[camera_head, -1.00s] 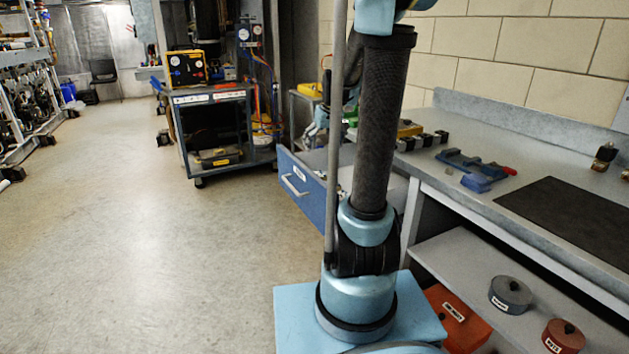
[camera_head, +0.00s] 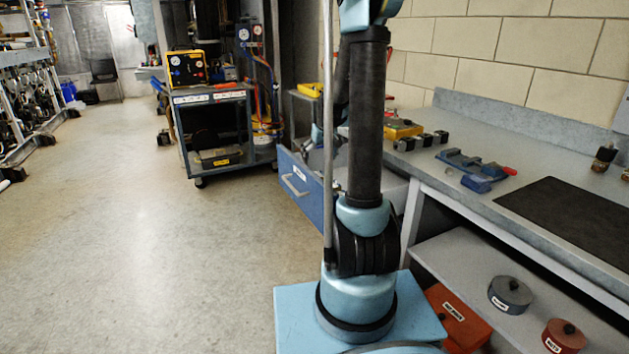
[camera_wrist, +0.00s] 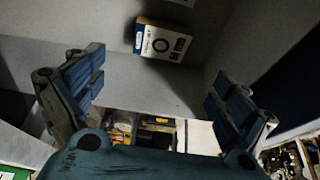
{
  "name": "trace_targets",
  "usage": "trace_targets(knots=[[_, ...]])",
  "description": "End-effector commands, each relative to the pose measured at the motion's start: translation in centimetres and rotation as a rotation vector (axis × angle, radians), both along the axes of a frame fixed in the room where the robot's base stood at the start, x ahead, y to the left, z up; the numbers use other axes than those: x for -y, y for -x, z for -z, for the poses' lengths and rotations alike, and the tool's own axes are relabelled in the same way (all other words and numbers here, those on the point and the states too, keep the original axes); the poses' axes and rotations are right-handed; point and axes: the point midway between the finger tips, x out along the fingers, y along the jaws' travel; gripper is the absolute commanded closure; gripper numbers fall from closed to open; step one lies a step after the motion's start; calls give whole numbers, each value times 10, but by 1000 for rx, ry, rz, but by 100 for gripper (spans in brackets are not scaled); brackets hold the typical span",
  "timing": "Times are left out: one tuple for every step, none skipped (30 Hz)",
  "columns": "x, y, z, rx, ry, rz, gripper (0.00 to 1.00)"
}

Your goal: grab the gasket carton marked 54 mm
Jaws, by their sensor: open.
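A small carton (camera_wrist: 163,42) with a white face, a dark ring and upside-down print lies in a grey compartment (camera_wrist: 140,84) in the wrist view. Its print is too small to read surely, so I cannot confirm 54 mm. My gripper (camera_wrist: 158,88) is open, its two blue-padded fingers wide apart and nothing between them. The carton shows beyond the fingertips, between them across the picture and apart from both.
A blue drawer (camera_head: 300,188) stands open beneath the workbench (camera_head: 445,185). A blue vise-like tool (camera_head: 472,168) and a dark mat (camera_head: 570,215) lie on the bench. A tool cart (camera_head: 212,135) stands behind. The floor at left is clear. Compartment walls flank the carton.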

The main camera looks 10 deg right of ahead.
Motion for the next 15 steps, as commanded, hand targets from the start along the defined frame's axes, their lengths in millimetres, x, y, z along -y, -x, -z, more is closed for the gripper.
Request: trace_targets(knots=[[-1, -3, 6, 0, 0, 0, 6], [-1, -4, 10, 0, 0, 0, 6], [-2, -6, 14, 0, 0, 0, 6], [-2, -7, 18, 0, 0, 0, 6], [-2, -8, 21, 0, 0, 0, 6], [-3, -10, 24, 0, 0, 0, 6], [-3, -11, 27, 0, 0, 0, 6], [-3, -12, 30, 0, 0, 0, 6], [-4, -13, 33, 0, 0, 0, 6], [-4, -14, 34, 0, 0, 0, 6], [-4, -14, 36, 0, 0, 0, 6], [-4, -15, 38, 0, 0, 0, 6], [-4, -15, 39, 0, 0, 0, 6], [-4, -16, 39, 0, 0, 0, 6], [-4, -16, 40, 0, 0, 0, 6]])
